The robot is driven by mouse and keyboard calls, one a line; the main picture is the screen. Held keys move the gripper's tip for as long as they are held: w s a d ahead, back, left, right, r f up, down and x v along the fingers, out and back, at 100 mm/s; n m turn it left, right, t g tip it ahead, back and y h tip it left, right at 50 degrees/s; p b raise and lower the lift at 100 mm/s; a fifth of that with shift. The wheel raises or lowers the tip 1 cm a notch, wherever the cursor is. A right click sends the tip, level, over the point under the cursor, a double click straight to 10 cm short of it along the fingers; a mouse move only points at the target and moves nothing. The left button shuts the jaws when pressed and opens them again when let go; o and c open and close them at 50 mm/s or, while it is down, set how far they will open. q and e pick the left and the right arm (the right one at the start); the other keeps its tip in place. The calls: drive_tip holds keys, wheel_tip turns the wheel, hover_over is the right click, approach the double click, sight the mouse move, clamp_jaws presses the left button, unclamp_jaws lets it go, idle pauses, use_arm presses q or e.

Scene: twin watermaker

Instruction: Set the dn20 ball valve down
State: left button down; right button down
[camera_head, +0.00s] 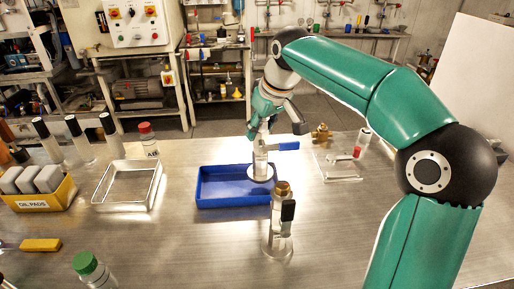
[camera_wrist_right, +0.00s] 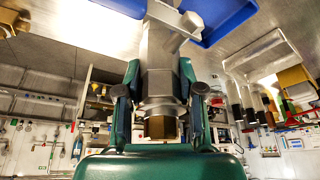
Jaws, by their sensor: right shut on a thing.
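My right gripper (camera_head: 266,126) comes down from above, over the right part of the blue tray (camera_head: 208,200). It is shut on the dn20 ball valve (camera_head: 261,160), an upright pale metal body with a blue bar like a lever sticking out to the right. In the right wrist view, the two fingers (camera_wrist_right: 167,100) sit on either side of the metallic valve body (camera_wrist_right: 160,70), with a brass-coloured end between them. The blue tray (camera_wrist_right: 222,18) shows at the top there. I cannot tell whether the valve's lower end touches the tray floor. My left gripper is not in view.
A metal-rimmed tray (camera_head: 127,205) and a yellow box of pads (camera_head: 42,203) are to the left. A brass fitting (camera_head: 321,133) and a clear stand (camera_head: 340,172) lie to the right.

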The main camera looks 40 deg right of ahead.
sight(260, 142)
drive_tip(key=shift+f+b, duration=0.45)
drive_tip(key=shift+f, duration=1.5)
drive_tip(key=c, duration=0.7)
unclamp_jaws()
drive_tip(key=shift+f, duration=0.15)
drive_tip(key=p+v, duration=0.2)
drive_tip(key=v, duration=1)
